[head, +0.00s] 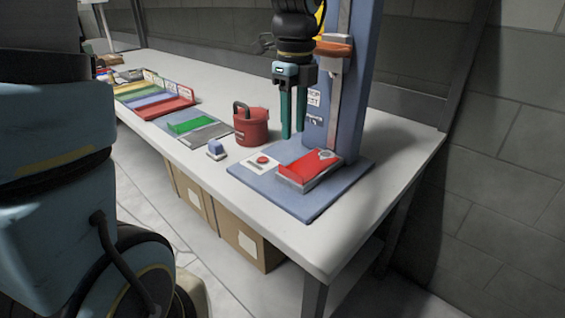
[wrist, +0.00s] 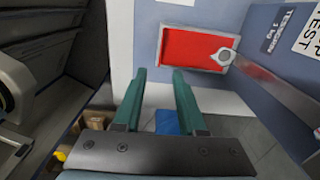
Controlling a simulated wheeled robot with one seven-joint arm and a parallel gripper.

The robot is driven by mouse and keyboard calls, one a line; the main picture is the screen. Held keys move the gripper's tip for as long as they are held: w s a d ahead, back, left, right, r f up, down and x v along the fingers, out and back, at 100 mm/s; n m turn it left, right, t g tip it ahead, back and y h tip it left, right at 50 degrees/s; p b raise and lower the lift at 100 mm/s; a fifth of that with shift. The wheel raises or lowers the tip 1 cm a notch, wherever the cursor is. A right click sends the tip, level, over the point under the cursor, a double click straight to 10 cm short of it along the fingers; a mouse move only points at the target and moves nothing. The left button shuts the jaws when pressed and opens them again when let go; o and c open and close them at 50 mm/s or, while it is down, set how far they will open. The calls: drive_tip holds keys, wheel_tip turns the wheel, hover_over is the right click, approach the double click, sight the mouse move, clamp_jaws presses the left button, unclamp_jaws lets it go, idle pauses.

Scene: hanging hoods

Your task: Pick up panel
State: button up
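No single thing is clearly marked as the panel. A red flat piece in a grey-edged tray (head: 310,168) sits on the blue base at the front right of the bench. It also shows in the wrist view (wrist: 185,48), up and to the right of my fingers, with a metal ring-ended piece over its right edge. My gripper (head: 293,134) points down beside the blue post, above the base and left of the tray. In the wrist view its two teal fingers (wrist: 159,73) stand apart with nothing between them. A green piece (head: 190,125) lies farther left.
The blue post (head: 353,90) with an orange part (head: 333,47) stands close right of my gripper. A red button (head: 263,160) is on the base. Coloured trays (head: 165,107) line the bench. The right bench end is clear.

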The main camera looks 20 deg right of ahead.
sight(291, 165)
drive_tip(key=f, duration=0.3)
drive_tip(key=f+p, duration=0.1)
drive_tip(key=f, duration=0.6)
drive_tip(key=shift+w+a+f, duration=0.1)
drive_tip(key=shift+w+f, duration=0.25)
clamp_jaws()
idle(1.1)
